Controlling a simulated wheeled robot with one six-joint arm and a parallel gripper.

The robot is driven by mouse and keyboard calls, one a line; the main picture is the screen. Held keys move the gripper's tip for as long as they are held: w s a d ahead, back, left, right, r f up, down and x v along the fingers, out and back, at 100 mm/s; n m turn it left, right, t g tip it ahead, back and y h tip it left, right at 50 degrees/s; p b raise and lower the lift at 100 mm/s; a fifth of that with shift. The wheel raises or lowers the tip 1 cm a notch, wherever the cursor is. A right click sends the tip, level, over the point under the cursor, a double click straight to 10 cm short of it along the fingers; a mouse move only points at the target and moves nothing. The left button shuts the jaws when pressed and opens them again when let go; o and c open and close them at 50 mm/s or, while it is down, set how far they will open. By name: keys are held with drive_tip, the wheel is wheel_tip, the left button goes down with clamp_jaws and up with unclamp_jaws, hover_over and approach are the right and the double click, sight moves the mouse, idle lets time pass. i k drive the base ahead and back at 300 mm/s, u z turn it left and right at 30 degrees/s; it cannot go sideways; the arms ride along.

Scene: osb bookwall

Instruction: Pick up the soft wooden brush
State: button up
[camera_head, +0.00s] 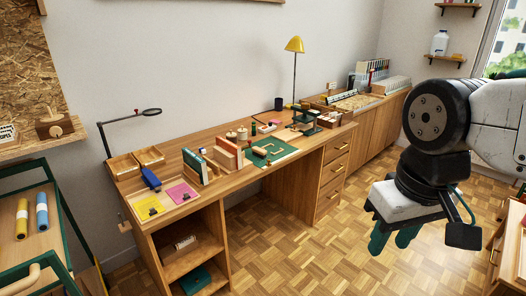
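I cannot pick out the soft wooden brush with certainty. A small pale and wood-coloured item (185,242) lies in the open shelf under the desk's left end and may be a brush, but it is too small to tell. A tan piece (260,151) by the green mat on the desk is also unclear. My gripper (392,242) hangs at the right, above the parquet floor and well away from the desk. Its two green fingers point down and look apart, with nothing seen between them.
The wooden desk (230,188) bears a yellow lamp (295,45), a magnifier arm (130,117), yellow and pink pads, books and a green cutting mat (290,148). A green-framed cart (62,205) stands at left. Parquet floor (290,250) is clear in front.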

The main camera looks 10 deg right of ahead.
sight(261, 153)
drive_tip(key=u, duration=0.1)
drive_tip(key=i, duration=2.15)
drive_tip(key=z, duration=0.25)
